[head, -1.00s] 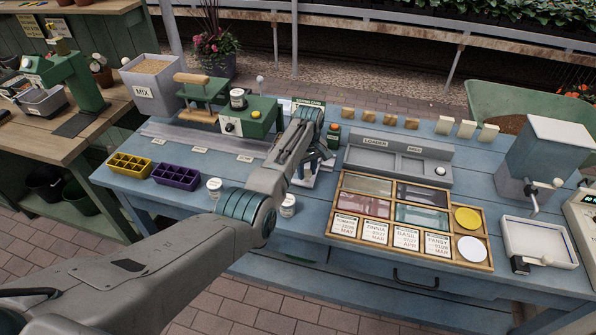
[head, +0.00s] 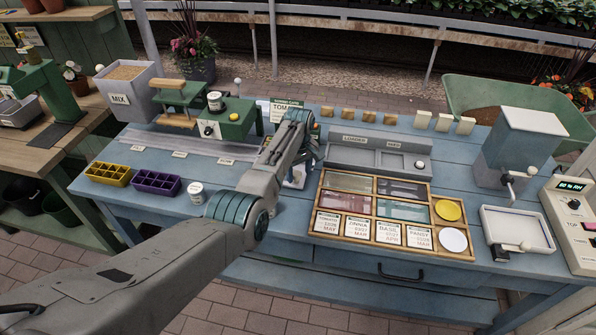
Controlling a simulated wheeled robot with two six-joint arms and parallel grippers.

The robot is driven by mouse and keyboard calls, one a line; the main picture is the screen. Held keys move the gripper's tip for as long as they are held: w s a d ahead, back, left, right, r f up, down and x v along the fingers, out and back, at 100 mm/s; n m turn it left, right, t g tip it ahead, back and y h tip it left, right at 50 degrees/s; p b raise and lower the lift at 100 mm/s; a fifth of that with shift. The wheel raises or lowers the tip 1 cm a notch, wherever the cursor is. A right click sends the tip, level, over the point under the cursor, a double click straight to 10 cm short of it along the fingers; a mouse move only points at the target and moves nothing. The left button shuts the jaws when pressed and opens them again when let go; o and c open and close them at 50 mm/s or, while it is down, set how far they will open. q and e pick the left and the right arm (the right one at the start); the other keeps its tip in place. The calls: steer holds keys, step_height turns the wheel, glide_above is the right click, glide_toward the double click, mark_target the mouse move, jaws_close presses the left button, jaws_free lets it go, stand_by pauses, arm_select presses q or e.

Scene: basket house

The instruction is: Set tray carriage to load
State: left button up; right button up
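A long grey rail (head: 195,143) lies along the left part of the blue bench, with small label plates along its front edge. I cannot clearly pick out the tray carriage; my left forearm covers the rail's right end. A yellow cell tray (head: 108,174) and a purple cell tray (head: 156,182) sit in front of the rail. My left gripper (head: 306,156) points down over the bench, left of the grey loader tray (head: 375,158). Its fingers are small and partly hidden, and I cannot tell whether they hold anything. My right gripper is out of view.
A green press machine (head: 228,120) and a mix bin (head: 130,92) stand behind the rail. A tomato card (head: 287,106) stands behind my gripper. A wooden seed box (head: 318,233), a grey hopper (head: 518,145) and a white tray (head: 517,232) fill the right side.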

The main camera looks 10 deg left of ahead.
arm_select(q)
steer(key=shift+a, duration=0.1)
steer(key=shift+r, duration=0.35)
step_height(320, 180, up, 10)
steer(key=b, duration=0.2)
stand_by(0.3)
